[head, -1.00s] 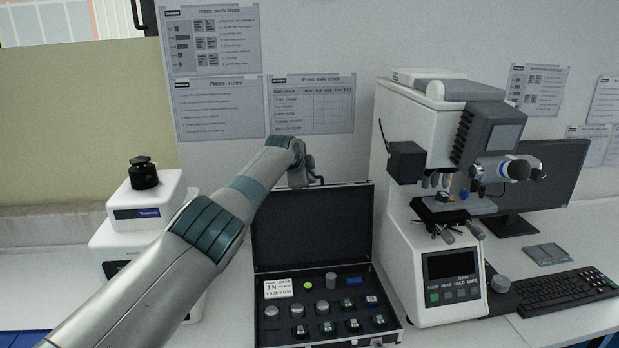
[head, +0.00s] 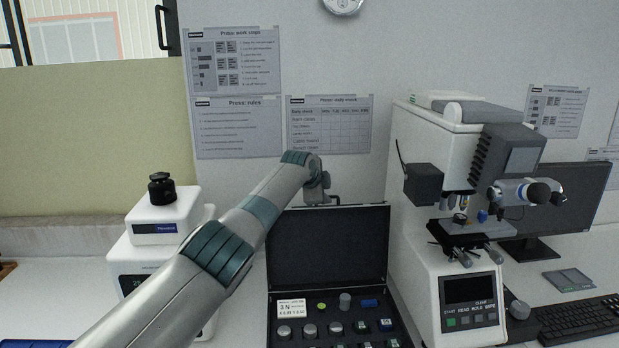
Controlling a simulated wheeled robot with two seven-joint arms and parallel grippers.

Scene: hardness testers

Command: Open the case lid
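The black case (head: 327,246) stands on the white table with its lid raised, close to upright, at the back of the case. Its tray holds several round metal pieces, dark blocks and a white card reading 3 N (head: 292,308). My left arm comes in from the lower left. My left gripper (head: 322,199) is just above the lid's top edge, near its middle. Its fingers are small and partly hidden, so I cannot tell whether they are open or touching the lid. My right gripper is not in view.
A white hardness tester with a microscope head (head: 447,140) stands close on the case's right. A monitor (head: 560,200) and keyboard (head: 580,318) are farther right. A smaller white device (head: 158,222) stands left, partly behind my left arm.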

